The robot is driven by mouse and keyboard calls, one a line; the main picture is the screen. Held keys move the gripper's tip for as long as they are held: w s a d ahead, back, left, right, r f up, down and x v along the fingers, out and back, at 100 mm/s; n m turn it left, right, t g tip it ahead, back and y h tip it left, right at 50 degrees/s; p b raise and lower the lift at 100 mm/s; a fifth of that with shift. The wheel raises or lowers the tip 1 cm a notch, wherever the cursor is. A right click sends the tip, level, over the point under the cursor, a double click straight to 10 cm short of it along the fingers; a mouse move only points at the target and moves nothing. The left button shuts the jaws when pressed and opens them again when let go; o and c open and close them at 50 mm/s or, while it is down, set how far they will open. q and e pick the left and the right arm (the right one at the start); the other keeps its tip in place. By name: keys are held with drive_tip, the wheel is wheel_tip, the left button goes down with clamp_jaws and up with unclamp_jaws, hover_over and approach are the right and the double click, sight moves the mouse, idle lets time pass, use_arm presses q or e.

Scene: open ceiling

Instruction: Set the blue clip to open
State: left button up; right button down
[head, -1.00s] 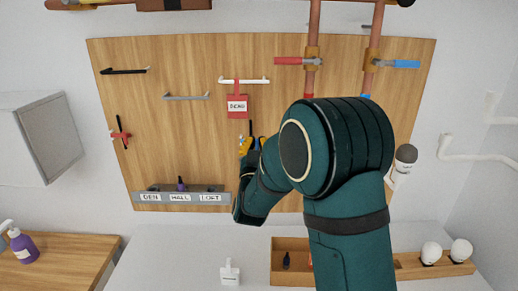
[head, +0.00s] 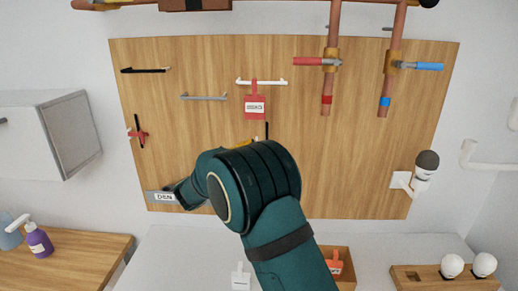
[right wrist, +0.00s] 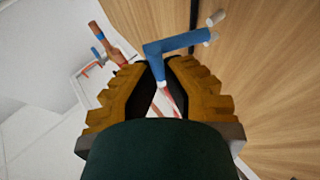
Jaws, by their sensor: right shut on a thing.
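A blue L-shaped piece (right wrist: 180,43), which I take to be the blue clip, sits between my right fingers (right wrist: 157,78) in the right wrist view. The fingers are shut on it. It stands close to the wooden board; I cannot tell whether it is fixed to it. In the head view my right arm hides it, and only a bit of yellow finger (head: 246,142) shows in front of the board's middle. My left gripper is not in view.
The wooden board (head: 200,130) carries a white rail (head: 262,82) with a red tag (head: 255,106), a black bar (head: 146,70), a grey bar (head: 204,97) and pipes with red (head: 308,61) and blue (head: 428,66) valve handles. A labelled strip (head: 163,197) is partly covered by my arm.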

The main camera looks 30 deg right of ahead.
drive_tip(key=shift+w+a+r+m+g, duration=0.15)
drive_tip(key=shift+m+g, duration=0.3)
drive_tip(key=shift+g, duration=0.35)
drive_tip(key=shift+w+a+m+g, duration=0.15)
drive_tip(key=shift+m+g, duration=0.3)
drive_tip(key=shift+g, duration=0.35)
drive_tip(key=c, duration=1)
unclamp_jaws()
drive_tip(key=v, duration=1.2)
